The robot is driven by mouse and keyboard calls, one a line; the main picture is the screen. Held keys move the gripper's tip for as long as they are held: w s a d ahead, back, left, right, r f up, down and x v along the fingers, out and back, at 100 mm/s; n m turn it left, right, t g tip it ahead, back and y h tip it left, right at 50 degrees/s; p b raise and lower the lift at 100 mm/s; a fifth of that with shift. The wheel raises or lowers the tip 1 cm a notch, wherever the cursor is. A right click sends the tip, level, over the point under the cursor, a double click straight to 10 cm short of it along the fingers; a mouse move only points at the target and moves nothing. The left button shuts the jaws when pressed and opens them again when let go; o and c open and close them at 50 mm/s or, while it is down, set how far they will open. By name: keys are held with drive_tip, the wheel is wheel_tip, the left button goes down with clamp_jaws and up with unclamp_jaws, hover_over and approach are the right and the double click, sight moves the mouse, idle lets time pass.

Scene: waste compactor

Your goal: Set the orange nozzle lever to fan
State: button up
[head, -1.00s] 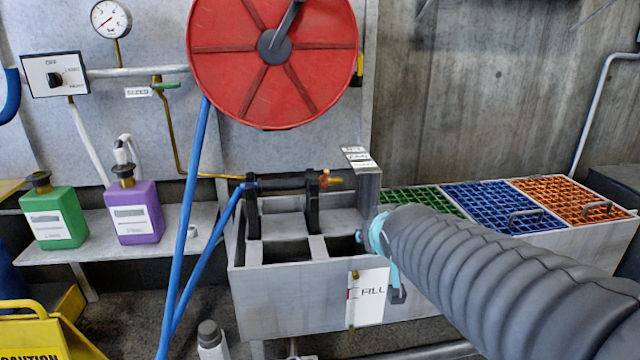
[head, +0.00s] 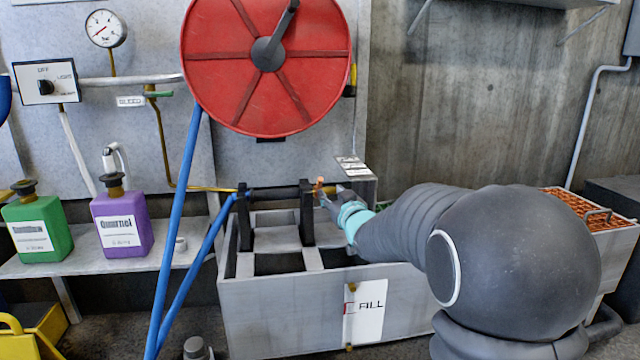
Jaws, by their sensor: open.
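The orange nozzle lever (head: 319,185) stands up at the right end of a dark wand (head: 275,194). The wand lies across two black brackets (head: 306,212) on a grey metal trough (head: 285,325). A small plate with several label strips (head: 352,168) sits just behind and right of the lever; its words are too small to read. My gripper (head: 328,200) is open, its fingertips close beside the lever at its lower right. I cannot tell whether they touch it. My arm hides part of the trough's right side.
A red hose reel (head: 268,62) hangs above the trough, with a blue hose (head: 178,230) running down its left. Green (head: 30,225) and purple (head: 122,225) bottles stand on a shelf at left. An orange grate (head: 590,207) shows at right behind my arm.

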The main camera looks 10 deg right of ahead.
sight(321, 183)
drive_tip(key=w, duration=0.3)
drive_tip(key=w+a, duration=0.1)
drive_tip(key=w, duration=0.5)
drive_tip(key=shift+w+a, duration=0.25)
drive_tip(key=shift+w, duration=0.15)
clamp_jaws()
